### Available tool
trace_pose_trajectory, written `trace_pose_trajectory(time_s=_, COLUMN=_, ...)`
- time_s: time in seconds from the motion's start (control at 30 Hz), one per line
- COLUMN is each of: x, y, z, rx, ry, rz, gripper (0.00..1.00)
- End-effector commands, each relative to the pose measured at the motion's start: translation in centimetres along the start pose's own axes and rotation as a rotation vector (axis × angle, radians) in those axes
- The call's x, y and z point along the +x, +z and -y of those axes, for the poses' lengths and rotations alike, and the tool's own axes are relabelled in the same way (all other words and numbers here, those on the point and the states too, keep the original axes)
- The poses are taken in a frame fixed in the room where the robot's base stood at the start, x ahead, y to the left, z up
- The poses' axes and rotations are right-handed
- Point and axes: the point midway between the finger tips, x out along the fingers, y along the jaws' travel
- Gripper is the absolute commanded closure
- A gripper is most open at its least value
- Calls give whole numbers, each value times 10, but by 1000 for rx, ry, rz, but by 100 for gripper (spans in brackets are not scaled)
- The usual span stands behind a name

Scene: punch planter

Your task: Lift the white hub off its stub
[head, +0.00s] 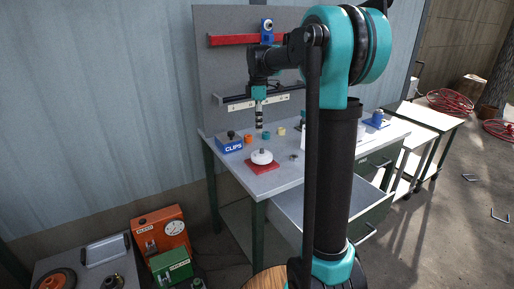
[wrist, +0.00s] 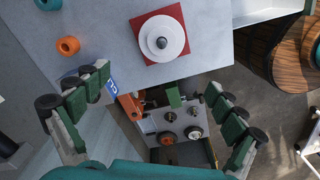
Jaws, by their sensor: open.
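The white hub (head: 262,158) is a round disc sitting on a red square plate (head: 262,168) near the front of the grey workbench. A dark round piece stands up at its centre, perhaps the stub's top. In the wrist view the hub (wrist: 175,32) and the red plate (wrist: 127,26) show at the top, beyond my fingers. My gripper (head: 259,124) points down above the bench, higher than the hub and apart from it. In the wrist view my gripper (wrist: 158,78) has its green-padded fingers spread wide with nothing between them.
A blue CLIPS box (head: 229,144) stands left of the hub. An orange ring (head: 248,139), a teal ring (head: 266,135) and a yellow piece (head: 282,131) lie behind it. A small dark part (head: 293,157) lies to the right. An open drawer (head: 300,205) juts out in front.

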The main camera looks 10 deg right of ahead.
Motion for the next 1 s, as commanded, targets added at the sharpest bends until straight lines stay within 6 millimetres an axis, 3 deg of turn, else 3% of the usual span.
trace_pose_trajectory(time_s=0.6, x=109, y=0, z=0, rx=2, ry=1, rz=0, gripper=5)
trace_pose_trajectory(time_s=0.8, x=128, y=0, z=0, rx=2, ry=1, rz=0, gripper=5)
trace_pose_trajectory(time_s=1.0, x=133, y=0, z=0, rx=2, ry=1, rz=0, gripper=5)
